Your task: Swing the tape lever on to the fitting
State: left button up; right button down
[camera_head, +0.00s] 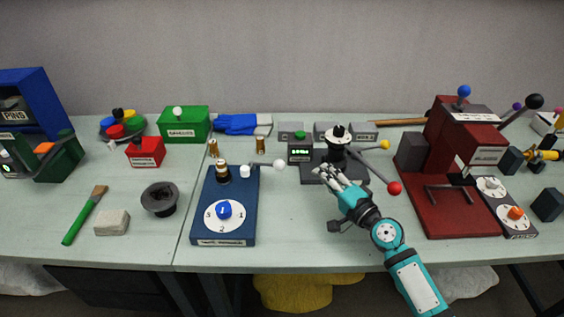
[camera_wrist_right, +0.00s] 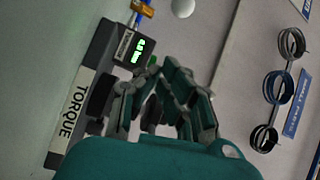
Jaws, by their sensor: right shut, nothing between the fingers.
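A blue box (camera_head: 240,222) with a numbered white dial and blue knob stands left of the middle in the head view. A black and brass fitting (camera_head: 222,173) stands upright at its back. A lever with a white ball (camera_head: 280,165) sticks out from the box's back right; I take it for the tape lever. Its ball is apart from the fitting, to the right. What seems the same white ball (camera_wrist_right: 183,7) shows at the top of the right wrist view. My right gripper (camera_head: 322,173) is shut and empty, right of the ball, in front of the torque unit. My left gripper is out of view.
The torque unit (camera_head: 300,153) has a green display and stands beside a dark post with red (camera_head: 394,188) and yellow (camera_head: 384,145) balls on arms. Brass pieces (camera_head: 260,145) stand behind the blue box. A red press (camera_head: 460,207) is at right. Table between box and gripper is clear.

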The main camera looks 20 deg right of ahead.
jog(key=shift+d, duration=0.25)
jog(key=shift+s+r, duration=0.15)
jog(key=shift+s, duration=0.05)
jog(key=p+x, duration=0.1)
jog(key=x, duration=0.3)
jog(key=shift+w+r, duration=0.2)
jog(key=shift+w, duration=0.05)
jog(key=x, duration=0.5)
jog(key=shift+f, duration=0.15)
jog(key=shift+w+a, duration=0.25)
jog(key=shift+a, duration=0.15)
jog(key=shift+s+a+f+p, duration=0.2)
jog(key=shift+s+a+p, duration=0.55)
jog(key=shift+a, duration=0.1)
jog(key=shift+s+a+f, duration=0.15)
jog(key=shift+s+a, duration=0.25)
jog(key=shift+a, duration=0.1)
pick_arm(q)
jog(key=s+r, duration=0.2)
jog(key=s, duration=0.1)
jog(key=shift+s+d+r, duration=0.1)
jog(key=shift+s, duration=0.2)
